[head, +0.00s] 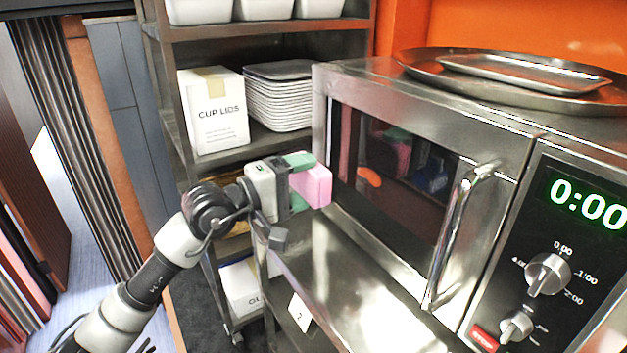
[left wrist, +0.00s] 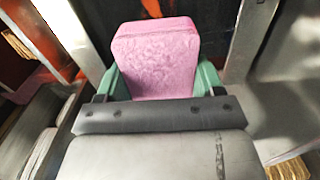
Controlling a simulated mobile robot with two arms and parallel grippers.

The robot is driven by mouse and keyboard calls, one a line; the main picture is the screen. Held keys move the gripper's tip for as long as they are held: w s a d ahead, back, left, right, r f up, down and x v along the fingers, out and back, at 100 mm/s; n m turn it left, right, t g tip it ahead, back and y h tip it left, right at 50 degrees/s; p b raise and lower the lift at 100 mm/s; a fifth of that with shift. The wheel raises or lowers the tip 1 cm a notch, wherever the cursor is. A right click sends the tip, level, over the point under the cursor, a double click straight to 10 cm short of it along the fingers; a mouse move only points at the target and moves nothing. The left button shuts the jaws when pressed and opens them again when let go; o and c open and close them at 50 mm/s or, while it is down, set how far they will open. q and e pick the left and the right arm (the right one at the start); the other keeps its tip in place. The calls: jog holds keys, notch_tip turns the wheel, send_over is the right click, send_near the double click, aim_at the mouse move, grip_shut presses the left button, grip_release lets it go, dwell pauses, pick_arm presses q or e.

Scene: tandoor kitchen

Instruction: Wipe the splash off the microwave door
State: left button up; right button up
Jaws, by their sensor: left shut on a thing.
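The microwave (head: 400,150) stands on a steel counter at the right, its dark glass door shut, with a vertical bar handle (head: 458,235). An orange splash (head: 369,177) shows on the left part of the door glass; orange marks also show at the top of the left wrist view (left wrist: 152,8). My left gripper (head: 302,184) has green fingers shut on a pink sponge (head: 318,187). The sponge also fills the middle of the left wrist view (left wrist: 157,55). It is near the door's left edge, left of the splash; I cannot tell if it touches the door. My right gripper is not in view.
A metal rack with a cup lids box (head: 213,110) and stacked trays (head: 279,97) stands behind my left arm. Metal trays (head: 520,75) lie on top of the microwave. The counter strip (head: 335,290) before the door is clear.

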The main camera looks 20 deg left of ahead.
aim_at(351, 166)
pick_arm(q)
jog(key=shift+x, duration=2.65)
jog(key=shift+x, duration=1)
